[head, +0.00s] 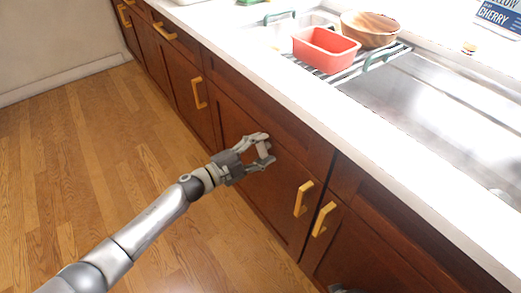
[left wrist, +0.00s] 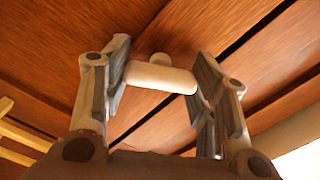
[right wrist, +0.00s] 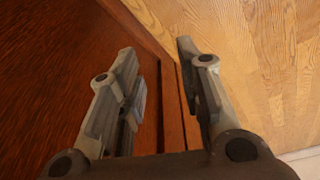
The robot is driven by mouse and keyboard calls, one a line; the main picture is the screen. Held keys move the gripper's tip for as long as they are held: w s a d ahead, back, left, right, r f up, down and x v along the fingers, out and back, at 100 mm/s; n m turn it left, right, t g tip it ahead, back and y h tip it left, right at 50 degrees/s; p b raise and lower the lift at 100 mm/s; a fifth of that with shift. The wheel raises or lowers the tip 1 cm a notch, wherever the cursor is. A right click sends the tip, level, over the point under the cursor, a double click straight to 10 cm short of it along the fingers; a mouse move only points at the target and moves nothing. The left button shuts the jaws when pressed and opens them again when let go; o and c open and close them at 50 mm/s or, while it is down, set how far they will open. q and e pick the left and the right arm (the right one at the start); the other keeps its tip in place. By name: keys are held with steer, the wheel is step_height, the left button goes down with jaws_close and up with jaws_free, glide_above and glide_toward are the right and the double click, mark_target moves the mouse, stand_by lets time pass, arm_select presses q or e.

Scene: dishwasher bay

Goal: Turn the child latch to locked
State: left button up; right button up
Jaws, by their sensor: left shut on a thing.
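The child latch (left wrist: 160,78) is a small off-white rounded bar on a round pivot, mounted on the dark wood cabinet front. It shows small in the head view (head: 263,147). My left gripper (head: 268,152) is shut on the latch. In the left wrist view, the bar lies across between the two finger pads (left wrist: 162,82), its ends at the pads, tilted slightly down to the right. My right gripper (right wrist: 160,75) is open and empty beside a dark cabinet panel. Only a bit of it shows at the bottom edge of the head view.
Yellow handles (head: 303,198) stick out from the cabinet doors near the latch. The white countertop (head: 245,62) above holds a red tub (head: 325,52), a wooden bowl (head: 369,28) and a drying rack beside the metal sink (head: 440,100). The wood floor (head: 90,165) at left is clear.

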arm_select(q)
steer(key=m, duration=0.2)
steer(key=shift+f+m+b, duration=0.1)
steer(key=shift+m+b, duration=0.25)
steer(key=shift+m, duration=0.05)
steer(key=shift+m+b, duration=0.5)
steer(key=shift+m, duration=1.2)
arm_select(e)
step_height(320, 180, up, 7)
steer(key=w, duration=0.1)
steer(key=shift+f, duration=0.2)
arm_select(q)
steer(key=o, duration=1)
steer(key=shift+o, duration=0.2)
steer(key=shift+s+a, duration=0.1)
steer(key=shift+a, duration=0.05)
steer(key=v, duration=1.1)
steer(key=shift+s+a, duration=0.2)
steer(key=shift+a, duration=0.05)
